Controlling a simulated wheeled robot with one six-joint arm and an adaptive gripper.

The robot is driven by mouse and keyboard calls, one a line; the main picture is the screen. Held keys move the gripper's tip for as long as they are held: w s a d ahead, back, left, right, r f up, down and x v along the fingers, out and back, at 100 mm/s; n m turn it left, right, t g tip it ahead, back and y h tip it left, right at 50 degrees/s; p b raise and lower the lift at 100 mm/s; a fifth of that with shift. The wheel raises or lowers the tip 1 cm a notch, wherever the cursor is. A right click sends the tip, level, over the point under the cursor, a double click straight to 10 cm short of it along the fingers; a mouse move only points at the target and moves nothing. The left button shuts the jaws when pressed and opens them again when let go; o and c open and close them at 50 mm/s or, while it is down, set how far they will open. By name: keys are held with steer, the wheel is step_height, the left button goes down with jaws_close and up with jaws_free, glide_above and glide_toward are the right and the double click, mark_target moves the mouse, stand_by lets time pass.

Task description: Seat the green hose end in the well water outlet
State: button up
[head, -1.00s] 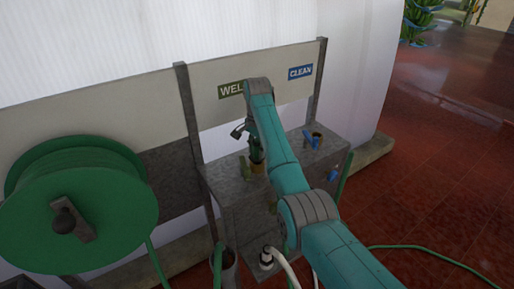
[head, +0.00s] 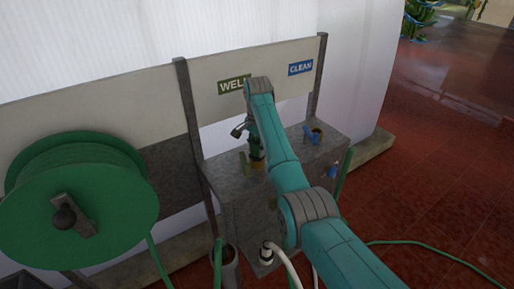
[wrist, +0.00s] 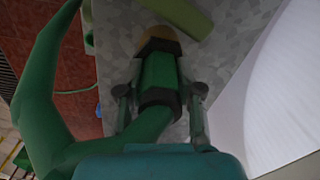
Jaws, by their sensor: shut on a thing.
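My gripper (wrist: 160,97) is shut on the green hose end (wrist: 158,72), its two fingers on either side of it. The hose end has dark bands, and its hose curves off to the left in the wrist view. The brass well water outlet (wrist: 163,45) lies straight beyond the hose end's front; it also shows in the head view (head: 257,165). The front is at the outlet's mouth; I cannot tell how deep it sits. An olive-green lever (wrist: 188,14) is beside the outlet, also in the head view (head: 244,163). The WELL sign (head: 233,84) hangs above.
The clean outlet (head: 317,132) with a blue lever (head: 310,135) stands to the right on the same grey stand (head: 285,160), under the CLEAN sign (head: 300,68). A green hose reel (head: 100,200) is at left. A white hose's end (head: 268,250) is below.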

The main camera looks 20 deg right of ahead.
steer(key=shift+f, duration=0.1)
steer(key=o, duration=1.2)
